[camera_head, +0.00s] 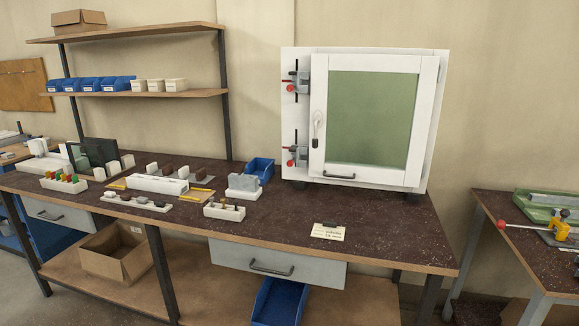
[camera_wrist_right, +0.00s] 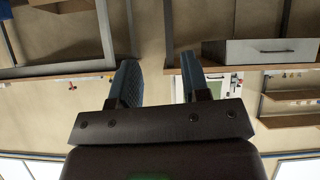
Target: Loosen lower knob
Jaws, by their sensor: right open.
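A white cabinet (camera_head: 435,125) with a green door window (camera_head: 372,112) stands at the right end of the dark bench. A lower clamp (camera_head: 298,156) with small red parts sits on the cabinet front, left of the door. A similar upper clamp (camera_head: 296,84) sits above it. Which red part is the lower knob is too small to tell. My right gripper (camera_wrist_right: 159,60) shows in the right wrist view, open, with nothing between its fingers. The picture there is upside down, and the cabinet (camera_wrist_right: 222,82) shows beyond the right-hand finger. No gripper shows in the head view.
The door has a white lever handle (camera_head: 317,124) and a dark pull (camera_head: 339,176). A paper card (camera_head: 328,231) lies on the bench (camera_head: 385,230) before the cabinet. Holders with small parts and a blue bin (camera_head: 260,170) stand to the left. The bench front right is clear.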

